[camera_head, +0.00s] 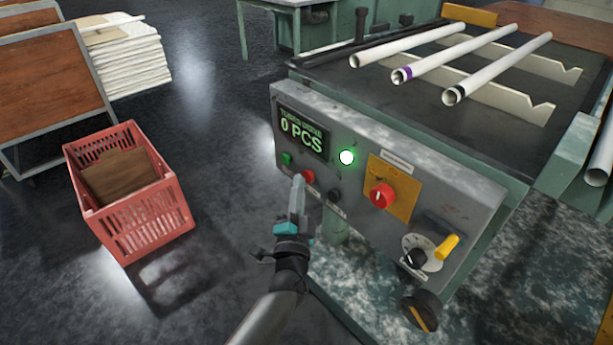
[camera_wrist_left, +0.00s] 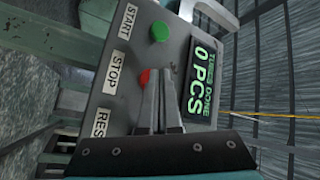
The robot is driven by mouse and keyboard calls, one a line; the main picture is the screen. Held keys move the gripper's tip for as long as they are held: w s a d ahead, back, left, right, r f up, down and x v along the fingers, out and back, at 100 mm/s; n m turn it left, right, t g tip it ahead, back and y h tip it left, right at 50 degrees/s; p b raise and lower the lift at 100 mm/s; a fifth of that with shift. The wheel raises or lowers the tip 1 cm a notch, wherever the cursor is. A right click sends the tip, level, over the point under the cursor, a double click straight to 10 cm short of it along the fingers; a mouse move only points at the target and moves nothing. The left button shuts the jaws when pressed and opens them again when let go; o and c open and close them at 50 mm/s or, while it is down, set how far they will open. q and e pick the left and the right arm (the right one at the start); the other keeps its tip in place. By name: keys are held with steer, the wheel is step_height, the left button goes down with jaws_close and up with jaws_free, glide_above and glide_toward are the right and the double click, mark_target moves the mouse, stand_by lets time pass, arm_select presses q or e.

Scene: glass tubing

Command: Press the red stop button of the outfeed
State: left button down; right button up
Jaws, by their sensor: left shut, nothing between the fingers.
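The outfeed's grey control panel (camera_head: 360,160) faces me. Its red stop button (camera_head: 308,177) sits between a green button (camera_head: 287,159) and a black button (camera_head: 335,195). My left gripper (camera_head: 298,182) is shut and empty, with its tips just in front of the red button. In the left wrist view, the red button (camera_wrist_left: 144,77) shows beside the label STOP, partly hidden behind the shut fingers (camera_wrist_left: 161,85). The green button (camera_wrist_left: 159,32) is by the label START. I cannot tell whether the fingertips touch the red button. My right gripper is not in view.
The panel also carries a display (camera_head: 302,131) reading 0 PCS, a lit green lamp (camera_head: 347,157), a red knob (camera_head: 382,195) on a yellow plate and a yellow-handled switch (camera_head: 446,246). Glass tubes (camera_head: 480,58) lie above. A red crate (camera_head: 150,235) stands on the floor at left.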

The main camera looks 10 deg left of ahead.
arm_select(q)
steer(key=shift+w+d, duration=0.3)
steer(key=shift+w, duration=0.1)
stand_by(0.7)
stand_by(0.3)
steer(key=shift+s+a+p, duration=0.55)
steer(key=shift+s+p, duration=0.05)
steer(key=shift+s, duration=0.1)
steer(key=s+a+p, duration=0.1)
steer(key=s, duration=0.1)
steer(key=s+a+p, duration=0.2)
stand_by(0.3)
stand_by(0.7)
